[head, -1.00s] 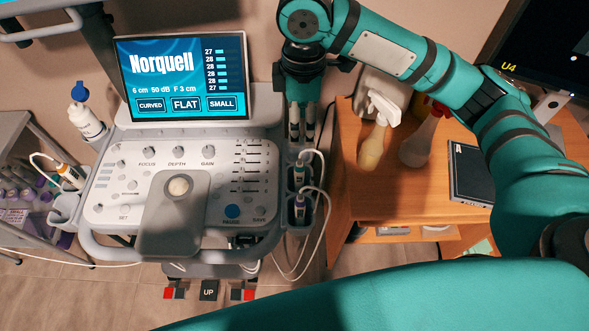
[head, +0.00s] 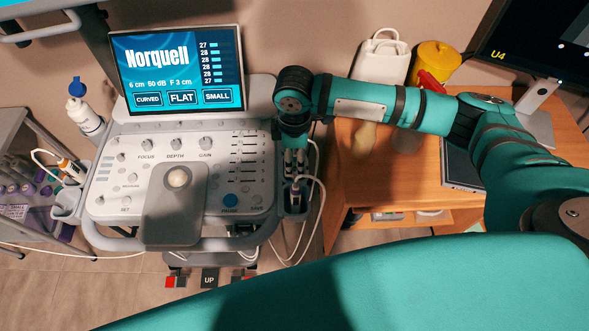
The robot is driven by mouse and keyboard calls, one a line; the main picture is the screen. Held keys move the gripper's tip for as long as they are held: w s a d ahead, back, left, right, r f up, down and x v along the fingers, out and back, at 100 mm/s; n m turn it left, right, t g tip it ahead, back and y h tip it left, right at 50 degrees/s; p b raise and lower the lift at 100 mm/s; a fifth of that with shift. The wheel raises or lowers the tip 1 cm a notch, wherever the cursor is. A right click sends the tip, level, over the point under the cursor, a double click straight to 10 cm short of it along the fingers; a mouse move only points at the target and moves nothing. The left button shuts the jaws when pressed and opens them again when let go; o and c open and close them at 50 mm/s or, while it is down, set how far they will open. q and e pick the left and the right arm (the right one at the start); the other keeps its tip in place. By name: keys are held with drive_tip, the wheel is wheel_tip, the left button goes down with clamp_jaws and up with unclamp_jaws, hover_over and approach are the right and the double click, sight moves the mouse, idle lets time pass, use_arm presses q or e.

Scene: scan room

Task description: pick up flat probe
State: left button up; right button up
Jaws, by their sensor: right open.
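My right gripper (head: 294,162) points down, open, over the cup holders on the right side of the ultrasound console (head: 178,195). Its fingers are at the rear holder and hide the probe there, so I cannot tell whether they touch it. A dark probe with a white cable (head: 295,198) stands in the front holder, just below the fingers in the picture. Another probe, with an orange band (head: 68,166), sits in a holder on the console's left side. I cannot read which probe is the flat one. My left gripper is out of view.
The console screen (head: 178,67) stands behind the keyboard panel. A white bottle with a blue cap (head: 85,115) is at its left. A wooden desk (head: 385,185) to the right bears bottles, a yellow container (head: 436,62) and a monitor. Looped cables hang by the right holders.

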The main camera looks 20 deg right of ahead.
drive_tip(key=shift+f, duration=0.75)
clamp_jaws()
drive_tip(key=shift+r, duration=0.1)
